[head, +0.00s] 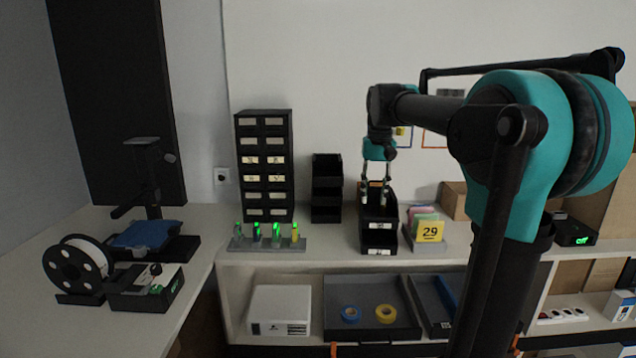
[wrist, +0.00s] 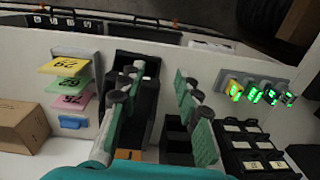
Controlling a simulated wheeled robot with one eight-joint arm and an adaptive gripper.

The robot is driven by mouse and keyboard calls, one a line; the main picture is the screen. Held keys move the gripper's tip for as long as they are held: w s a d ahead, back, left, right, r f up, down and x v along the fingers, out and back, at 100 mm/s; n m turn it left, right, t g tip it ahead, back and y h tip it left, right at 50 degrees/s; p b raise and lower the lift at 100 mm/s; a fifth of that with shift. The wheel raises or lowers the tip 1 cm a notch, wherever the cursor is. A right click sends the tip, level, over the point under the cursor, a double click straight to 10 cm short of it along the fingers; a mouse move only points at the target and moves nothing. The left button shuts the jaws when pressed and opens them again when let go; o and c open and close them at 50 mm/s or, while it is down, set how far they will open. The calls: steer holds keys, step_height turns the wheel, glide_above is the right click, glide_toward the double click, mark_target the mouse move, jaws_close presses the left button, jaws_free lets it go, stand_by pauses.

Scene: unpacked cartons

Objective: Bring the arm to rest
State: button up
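My arm reaches out from the right side of the head view, with its upper links in teal and black. My gripper (head: 375,186) points down over a black open-front bin (head: 379,239) on the shelf top. In the wrist view my gripper (wrist: 158,92) shows two teal fingers set well apart with nothing held between them. Black bins (wrist: 136,67) lie below the fingers in that view. How far the fingertips are above the bin I cannot tell exactly.
A black drawer cabinet (head: 265,166), stacked black bins (head: 327,188) and a rack with green-lit items (head: 267,243) stand left of the gripper. A holder with coloured cards (head: 429,231) and cardboard boxes (head: 454,201) are to the right.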

steer(key=s+d+f+t, duration=0.1)
steer(key=s+f+t, duration=0.1)
steer(key=s+f, duration=0.8)
steer(key=s+d+f+t, duration=0.2)
steer(key=s+f, duration=0.8)
steer(key=f, duration=0.9)
steer(key=shift+s+d+n, duration=0.3)
steer(key=shift+s+n, duration=0.05)
steer(key=shift+n, duration=0.05)
steer(key=shift+r, duration=0.1)
